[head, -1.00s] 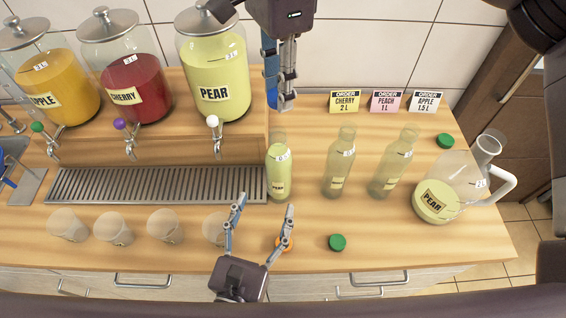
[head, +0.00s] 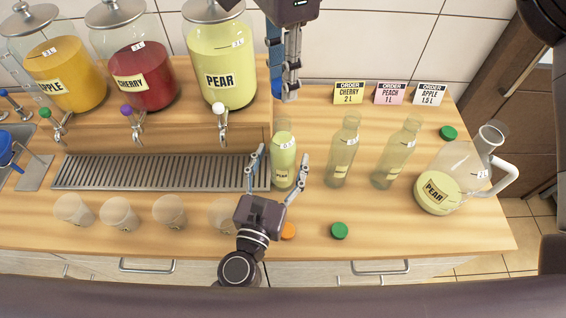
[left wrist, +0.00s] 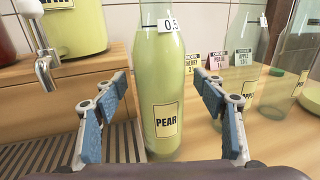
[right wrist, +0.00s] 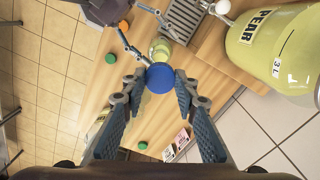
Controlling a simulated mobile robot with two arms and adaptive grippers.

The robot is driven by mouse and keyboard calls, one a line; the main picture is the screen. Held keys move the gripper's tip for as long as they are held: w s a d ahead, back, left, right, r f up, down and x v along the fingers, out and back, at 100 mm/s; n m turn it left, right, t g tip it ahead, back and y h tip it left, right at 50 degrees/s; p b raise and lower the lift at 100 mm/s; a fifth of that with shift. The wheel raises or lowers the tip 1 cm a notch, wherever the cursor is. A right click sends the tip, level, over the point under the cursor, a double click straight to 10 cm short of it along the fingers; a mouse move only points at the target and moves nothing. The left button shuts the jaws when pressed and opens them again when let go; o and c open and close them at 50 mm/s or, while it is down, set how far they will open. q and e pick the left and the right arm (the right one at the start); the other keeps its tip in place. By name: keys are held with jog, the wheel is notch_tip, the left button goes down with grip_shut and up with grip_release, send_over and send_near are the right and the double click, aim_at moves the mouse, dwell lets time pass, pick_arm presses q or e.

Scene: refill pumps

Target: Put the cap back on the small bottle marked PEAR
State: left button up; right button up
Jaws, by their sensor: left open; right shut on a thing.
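The small bottle marked PEAR (head: 283,172) stands upright on the counter, filled with pale green liquid, with no cap on its neck. It also fills the middle of the left wrist view (left wrist: 165,90). My left gripper (head: 280,158) is open, its fingers spread to either side of the bottle, with gaps on both sides in the left wrist view. My right gripper (head: 290,97) is above and behind the bottle, pointing down. In the right wrist view it is shut on a blue cap (right wrist: 160,78), which hides part of the scene below.
Two empty bottles (head: 342,155) (head: 397,155) and a PEAR jug (head: 437,192) stand to the right. An orange cap (head: 288,231) and a green cap (head: 339,230) lie in front. Dispensers (head: 222,70), a drip grate (head: 150,172) and several cups (head: 120,215) are left.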

pick_arm(q)
jog(key=shift+x, duration=0.8)
jog(key=shift+s, duration=0.1)
grip_shut()
pick_arm(e)
jog(key=shift+f, duration=2.5)
